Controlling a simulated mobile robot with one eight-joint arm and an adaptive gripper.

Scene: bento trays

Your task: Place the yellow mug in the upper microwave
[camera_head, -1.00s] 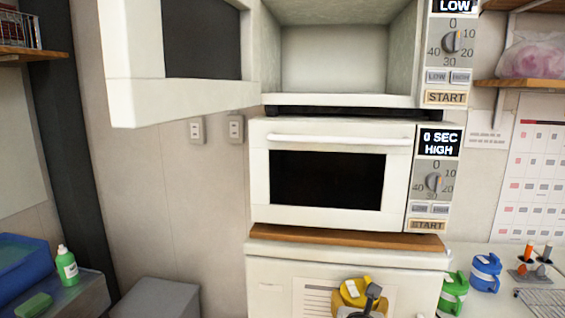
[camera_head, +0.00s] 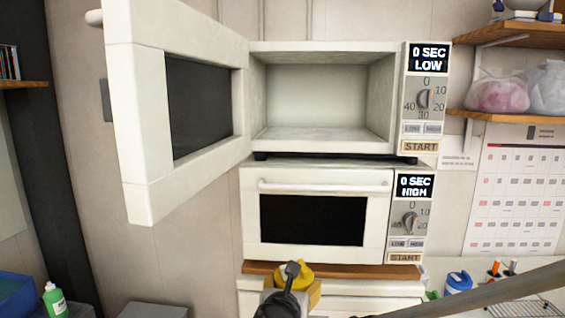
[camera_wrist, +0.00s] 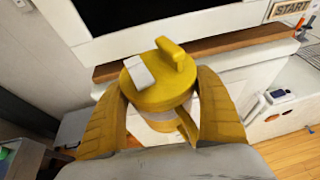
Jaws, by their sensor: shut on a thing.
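The yellow mug (camera_wrist: 158,82) with a lid is held between the two yellow fingers of my gripper (camera_wrist: 160,110) in the wrist view. In the head view the mug (camera_head: 292,270) shows at the bottom centre, partly hidden by my gripper (camera_head: 288,290), just in front of the wooden board under the lower microwave. The upper microwave (camera_head: 323,148) is open and its cavity looks empty. Its door (camera_head: 140,130) swings out to the left. The lower microwave (camera_head: 315,180) is closed. The mug is below the upper cavity and in front of it.
The open door juts out at the left of the cavity. A wooden board (camera_head: 350,270) juts out beneath the lower microwave. A blue mug (camera_head: 458,283) and a wire rack (camera_head: 520,309) are at the lower right. A shelf (camera_head: 510,118) with bags is at the right.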

